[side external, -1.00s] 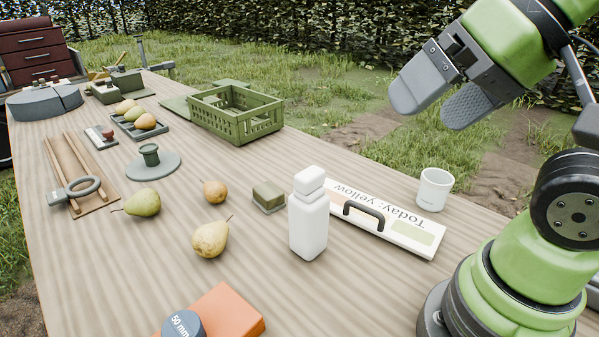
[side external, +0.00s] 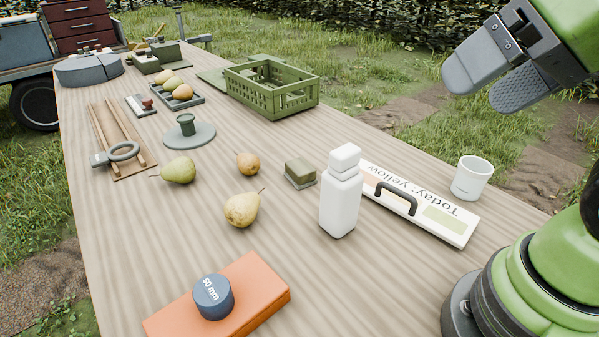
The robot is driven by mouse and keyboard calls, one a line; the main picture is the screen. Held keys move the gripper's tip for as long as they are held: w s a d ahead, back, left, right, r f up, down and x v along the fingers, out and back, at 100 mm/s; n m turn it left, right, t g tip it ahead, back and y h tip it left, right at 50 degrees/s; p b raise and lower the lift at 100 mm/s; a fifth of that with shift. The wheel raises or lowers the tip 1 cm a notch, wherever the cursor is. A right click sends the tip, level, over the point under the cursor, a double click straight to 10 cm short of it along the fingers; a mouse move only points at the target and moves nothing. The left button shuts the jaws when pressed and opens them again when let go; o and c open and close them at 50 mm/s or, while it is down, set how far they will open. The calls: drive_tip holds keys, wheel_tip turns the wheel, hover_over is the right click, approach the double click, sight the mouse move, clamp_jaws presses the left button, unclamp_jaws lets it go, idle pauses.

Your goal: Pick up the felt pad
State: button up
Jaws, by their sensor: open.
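The small olive-brown block with a grey layer under it (side external: 300,172) looks most like the felt pad, though I cannot be sure. It lies flat on the wooden table, left of the white bottle, with nothing on top of it. My gripper (side external: 491,87) is at the upper right, well above the table and far to the right of the pad. Its two grey fingers are apart with nothing between them.
A white bottle (side external: 341,197) stands close to the pad. A brown pear (side external: 248,163) and a yellow pear (side external: 241,209) lie left of it. A sign with a handle (side external: 440,212), a white cup (side external: 471,178), a green crate (side external: 298,101) and an orange slab (side external: 262,297) are around.

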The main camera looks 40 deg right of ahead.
drive_tip(key=m+g+h, duration=0.3)
drive_tip(key=m, duration=3.1)
hover_over(305, 170)
drive_tip(key=s, duration=0.4)
wheel_tip(305, 170, down, 21)
drive_tip(key=x, duration=0.2)
drive_tip(key=a+x, duration=0.1)
drive_tip(key=x, duration=0.1)
drive_tip(key=shift+w+d+f, duration=0.1)
drive_tip(key=shift+w+f, duration=0.05)
drive_tip(key=shift+w, duration=0.05)
drive_tip(key=shift+x, duration=2.95)
drive_tip(key=shift+w, duration=0.15)
